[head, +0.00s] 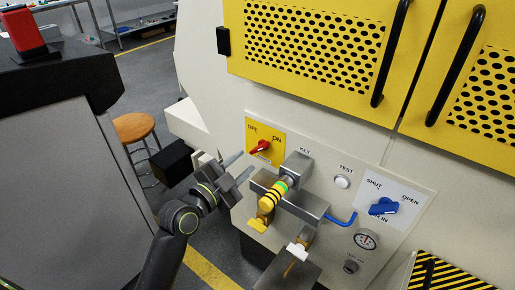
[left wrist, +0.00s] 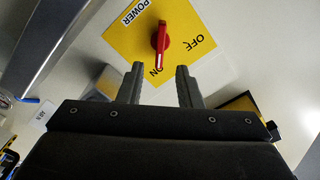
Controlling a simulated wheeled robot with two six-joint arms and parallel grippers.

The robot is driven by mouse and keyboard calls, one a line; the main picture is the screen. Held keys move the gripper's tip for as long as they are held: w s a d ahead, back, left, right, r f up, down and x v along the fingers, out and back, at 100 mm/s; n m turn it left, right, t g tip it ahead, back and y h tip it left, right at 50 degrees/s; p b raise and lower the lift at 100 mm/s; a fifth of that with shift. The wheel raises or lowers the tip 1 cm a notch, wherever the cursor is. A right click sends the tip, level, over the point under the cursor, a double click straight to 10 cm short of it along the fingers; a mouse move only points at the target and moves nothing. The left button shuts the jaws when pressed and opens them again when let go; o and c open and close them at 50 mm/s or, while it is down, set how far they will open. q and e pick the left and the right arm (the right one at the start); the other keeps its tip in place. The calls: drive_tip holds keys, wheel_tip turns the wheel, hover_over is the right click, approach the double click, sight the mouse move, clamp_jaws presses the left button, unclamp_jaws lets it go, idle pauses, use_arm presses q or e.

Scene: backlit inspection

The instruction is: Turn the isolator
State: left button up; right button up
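The isolator is a red rotary handle (head: 261,147) on a yellow plate (head: 250,126) marked OFF and ON. Its long end points toward ON. In the left wrist view the red handle (left wrist: 161,37) shows with a white mark at its ON end, beyond my fingertips. My left gripper (head: 248,160) is open and empty, just to the lower left of the handle, and looks apart from it. In the left wrist view its two fingers (left wrist: 160,68) point at the plate, with the handle's lower end showing in the gap. My right gripper is not in view.
Right of the plate a grey KEY block (head: 297,166) with a yellow and black cylinder (head: 271,196) sticks out close to my left gripper. Further right are a white TEST button (head: 342,182), a blue handle (head: 383,207) and a gauge (head: 366,239). A stool (head: 133,127) stands left.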

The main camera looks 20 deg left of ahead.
sight(258, 150)
use_arm(q)
drive_tip(key=x, duration=0.7)
drive_tip(key=shift+f, duration=0.1)
drive_tip(key=shift+c, duration=0.4)
clamp_jaws()
